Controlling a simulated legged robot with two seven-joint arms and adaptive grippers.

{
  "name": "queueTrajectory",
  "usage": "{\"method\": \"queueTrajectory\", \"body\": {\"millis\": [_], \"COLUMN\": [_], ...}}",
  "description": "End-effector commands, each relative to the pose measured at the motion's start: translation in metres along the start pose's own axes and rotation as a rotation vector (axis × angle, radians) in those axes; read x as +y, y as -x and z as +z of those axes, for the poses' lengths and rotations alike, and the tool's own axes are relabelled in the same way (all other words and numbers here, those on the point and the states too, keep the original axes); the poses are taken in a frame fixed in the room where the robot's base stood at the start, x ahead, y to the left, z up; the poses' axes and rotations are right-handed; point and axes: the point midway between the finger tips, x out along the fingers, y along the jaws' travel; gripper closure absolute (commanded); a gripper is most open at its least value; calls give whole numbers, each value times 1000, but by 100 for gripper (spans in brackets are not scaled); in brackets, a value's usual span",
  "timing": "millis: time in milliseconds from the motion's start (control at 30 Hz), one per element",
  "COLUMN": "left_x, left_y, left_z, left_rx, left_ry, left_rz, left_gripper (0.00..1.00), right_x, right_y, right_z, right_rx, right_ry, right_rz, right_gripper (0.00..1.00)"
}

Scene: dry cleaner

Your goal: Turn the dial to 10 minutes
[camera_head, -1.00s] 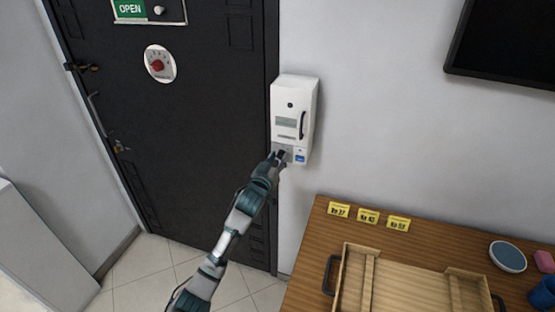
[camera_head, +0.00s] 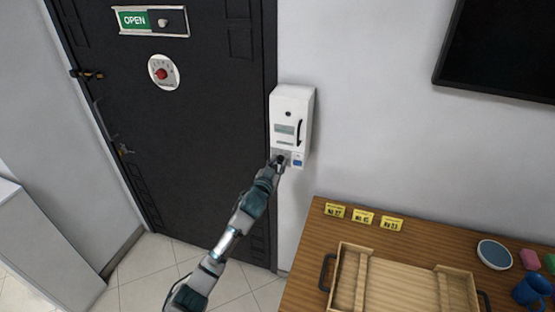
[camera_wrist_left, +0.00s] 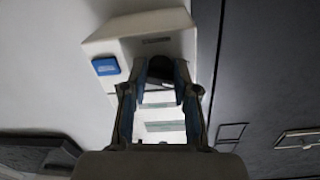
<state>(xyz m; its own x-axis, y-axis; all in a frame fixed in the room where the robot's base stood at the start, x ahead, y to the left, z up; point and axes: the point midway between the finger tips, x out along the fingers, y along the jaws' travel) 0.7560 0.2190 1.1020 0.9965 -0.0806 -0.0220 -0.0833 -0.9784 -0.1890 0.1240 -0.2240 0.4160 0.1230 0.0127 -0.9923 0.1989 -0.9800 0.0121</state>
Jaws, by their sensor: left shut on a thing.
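A round white dial plate (camera_head: 158,82) with a red knob (camera_head: 161,73) is on the dark door; its markings are too small to read. A white wall box (camera_head: 291,104) hangs just right of the door frame. My left gripper (camera_head: 279,161) is at the lower front of this box, well away from the red knob. In the left wrist view its fingers (camera_wrist_left: 160,88) are shut on a small dark round part (camera_wrist_left: 160,67) at the box's lower panel, beside a blue label (camera_wrist_left: 105,66). The fingers partly hide that part. My right gripper is out of view.
The door (camera_head: 190,130) carries a green OPEN sign (camera_head: 135,20). A wooden table (camera_head: 420,245) at lower right holds yellow tags (camera_head: 363,218), a wooden tray (camera_head: 345,249), a plate (camera_head: 494,254) and a blue mug (camera_head: 532,290). A dark screen (camera_head: 500,50) hangs above.

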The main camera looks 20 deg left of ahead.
Motion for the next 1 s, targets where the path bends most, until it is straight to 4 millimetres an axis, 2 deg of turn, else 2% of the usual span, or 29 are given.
{"method": "queueTrajectory", "body": {"millis": [33,200,333,433,1000], "left_x": [-2,-2,-1,-1,0], "left_y": [0,0,0,0,-1], "left_z": [-8,-8,-8,-7,-6], "left_rx": [0,-7,-12,-18,-43], "left_ry": [-45,-207,-330,-426,-940], "left_rz": [-1,-3,-4,-5,-11], "left_gripper": [100,100,100,100,100], "right_x": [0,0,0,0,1], "right_y": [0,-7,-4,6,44], "right_z": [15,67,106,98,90], "right_rx": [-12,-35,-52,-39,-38], "right_ry": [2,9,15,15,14], "right_rz": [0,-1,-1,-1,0], "right_gripper": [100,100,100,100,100]}}
